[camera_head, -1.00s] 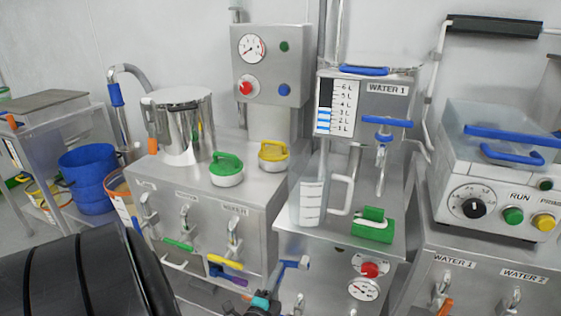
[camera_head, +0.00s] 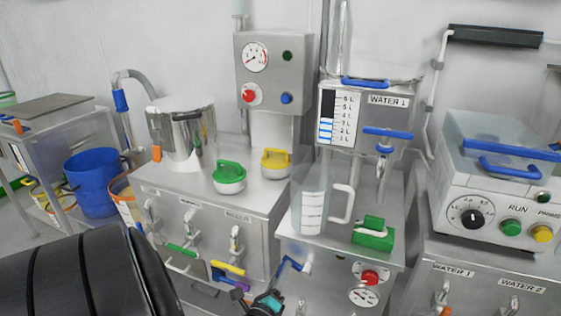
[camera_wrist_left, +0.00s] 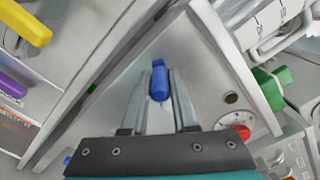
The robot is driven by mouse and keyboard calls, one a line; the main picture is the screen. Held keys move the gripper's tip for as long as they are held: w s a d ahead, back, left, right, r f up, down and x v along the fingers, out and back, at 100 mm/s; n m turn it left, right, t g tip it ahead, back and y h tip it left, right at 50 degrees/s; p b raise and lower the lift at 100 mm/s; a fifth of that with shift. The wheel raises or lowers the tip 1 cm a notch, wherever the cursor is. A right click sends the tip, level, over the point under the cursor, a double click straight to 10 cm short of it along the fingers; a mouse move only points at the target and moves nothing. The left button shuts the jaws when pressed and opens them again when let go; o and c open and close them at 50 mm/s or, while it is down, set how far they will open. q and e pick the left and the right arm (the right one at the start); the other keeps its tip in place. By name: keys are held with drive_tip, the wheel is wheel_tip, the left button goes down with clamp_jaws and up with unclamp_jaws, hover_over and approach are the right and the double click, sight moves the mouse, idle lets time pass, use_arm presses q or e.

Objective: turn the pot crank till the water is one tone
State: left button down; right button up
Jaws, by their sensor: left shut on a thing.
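A blue crank handle (camera_head: 290,264) sticks out at the front of the middle steel cabinet, below the clear measuring jug. My left gripper (camera_head: 277,282) is at its lower end, low in the head view. In the left wrist view the blue grip (camera_wrist_left: 160,82) lies between the two fingers, and the gripper is shut on it. The steel pot (camera_head: 183,132) stands on the left cabinet. The WATER 1 tank (camera_head: 385,112) stands behind the jug and has a level scale with blue bars. No water inside the pot can be seen. My right gripper is out of view.
The clear measuring jug (camera_head: 312,205) and a green-handled block (camera_head: 374,233) stand on the middle cabinet. Yellow (camera_head: 229,268) and purple (camera_head: 230,282) handles hang to the left.

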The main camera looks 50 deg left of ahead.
use_arm(q)
drive_tip(key=shift+w+r, duration=0.15)
drive_tip(key=shift+r, duration=0.15)
drive_tip(key=c, duration=0.7)
unclamp_jaws()
drive_tip(key=shift+f, duration=0.1)
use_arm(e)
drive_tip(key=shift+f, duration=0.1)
use_arm(q)
drive_tip(key=shift+f, duration=0.1)
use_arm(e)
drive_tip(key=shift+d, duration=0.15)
